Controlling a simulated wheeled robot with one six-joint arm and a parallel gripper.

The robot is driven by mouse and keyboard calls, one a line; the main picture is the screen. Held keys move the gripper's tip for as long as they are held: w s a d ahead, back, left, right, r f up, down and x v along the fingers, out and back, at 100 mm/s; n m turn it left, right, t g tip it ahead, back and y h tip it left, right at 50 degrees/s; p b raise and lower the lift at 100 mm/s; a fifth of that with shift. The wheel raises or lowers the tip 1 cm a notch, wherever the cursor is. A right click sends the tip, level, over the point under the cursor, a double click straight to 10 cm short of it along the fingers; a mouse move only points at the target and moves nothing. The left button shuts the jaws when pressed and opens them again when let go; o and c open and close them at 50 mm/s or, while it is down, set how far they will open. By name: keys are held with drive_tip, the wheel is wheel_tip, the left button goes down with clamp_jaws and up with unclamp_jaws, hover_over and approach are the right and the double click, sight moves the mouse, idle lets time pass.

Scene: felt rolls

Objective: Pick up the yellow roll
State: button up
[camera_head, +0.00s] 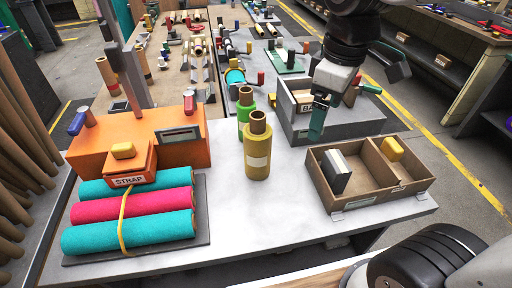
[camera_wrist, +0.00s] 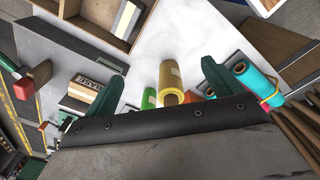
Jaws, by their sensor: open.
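The yellow roll (camera_head: 257,158) stands upright near the middle of the pale table, with a narrower tube end on top and a pale label on its side. A green roll (camera_head: 244,108) stands close behind it. My gripper (camera_head: 318,118) has green fingers and hangs to the right of the yellow roll, apart from it, in front of a grey box. In the wrist view the fingers are spread and empty, and the yellow roll (camera_wrist: 171,82) shows between and beyond them.
A divided wooden tray (camera_head: 385,199) sits at the right, a grey box (camera_head: 345,127) behind it. At left are an orange box (camera_head: 175,150) and strapped teal and pink rolls (camera_head: 130,210) on a dark board. The table front is clear.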

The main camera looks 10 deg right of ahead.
sight(258, 130)
drive_tip(key=w+a+f+n, duration=0.1)
drive_tip(key=w+a+n, duration=0.2)
drive_tip(key=w+a+f+n, duration=0.2)
drive_tip(key=w+a+n, duration=0.1)
drive_tip(key=w+n, duration=0.1)
drive_tip(key=w+a+f+n, duration=0.1)
drive_tip(key=w+a+n, duration=0.2)
drive_tip(key=a, duration=0.1)
drive_tip(key=shift+w+f+g, duration=0.3)
drive_tip(key=shift+f+g, duration=0.1)
drive_tip(key=shift+n, duration=0.5)
drive_tip(key=f, duration=0.7)
drive_tip(key=shift+w+a, duration=0.2)
drive_tip(key=shift+w, duration=0.2)
drive_tip(key=shift+f, duration=0.6)
drive_tip(key=c, duration=1.2)
